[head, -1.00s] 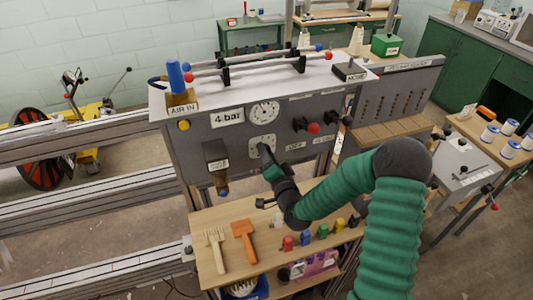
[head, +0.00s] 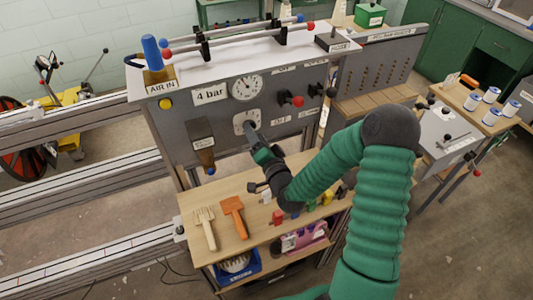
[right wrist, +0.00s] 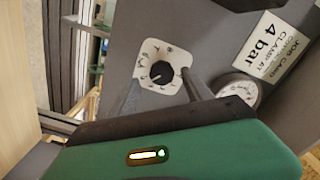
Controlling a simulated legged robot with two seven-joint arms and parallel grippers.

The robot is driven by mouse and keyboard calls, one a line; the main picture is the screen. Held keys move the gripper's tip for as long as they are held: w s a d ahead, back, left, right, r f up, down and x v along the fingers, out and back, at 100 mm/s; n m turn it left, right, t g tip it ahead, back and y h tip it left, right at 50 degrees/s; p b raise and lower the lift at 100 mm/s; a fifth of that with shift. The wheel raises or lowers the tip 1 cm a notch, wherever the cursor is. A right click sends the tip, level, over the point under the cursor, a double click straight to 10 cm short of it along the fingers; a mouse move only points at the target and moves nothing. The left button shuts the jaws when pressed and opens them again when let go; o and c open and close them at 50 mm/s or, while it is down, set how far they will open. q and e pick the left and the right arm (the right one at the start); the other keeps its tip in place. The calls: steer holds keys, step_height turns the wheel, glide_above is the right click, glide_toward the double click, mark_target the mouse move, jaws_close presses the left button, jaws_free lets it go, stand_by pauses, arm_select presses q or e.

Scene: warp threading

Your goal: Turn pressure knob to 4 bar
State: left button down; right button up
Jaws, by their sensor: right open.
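The pressure knob (right wrist: 161,72) is black and round on a white marked dial plate (right wrist: 158,52); its pointer aims to the lower left in the right wrist view. The scale figures are too small to read surely. The plate also shows in the head view (head: 246,119), below a round gauge (head: 247,87). A "4 bar" card (head: 210,95) is beside the gauge. My right gripper (head: 252,138) is at the knob, its fingers open on either side of it in the right wrist view; I cannot tell whether they touch it. My left gripper is out of view.
Below, a wooden shelf (head: 262,185) holds a comb, an orange tool and several coloured pieces. Metal rails (head: 80,195) run at the left.

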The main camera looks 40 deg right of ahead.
steer(key=p+v, duration=1.1)
steer(key=v, duration=0.3)
steer(key=shift+f, duration=0.15)
steer(key=shift+d, duration=0.1)
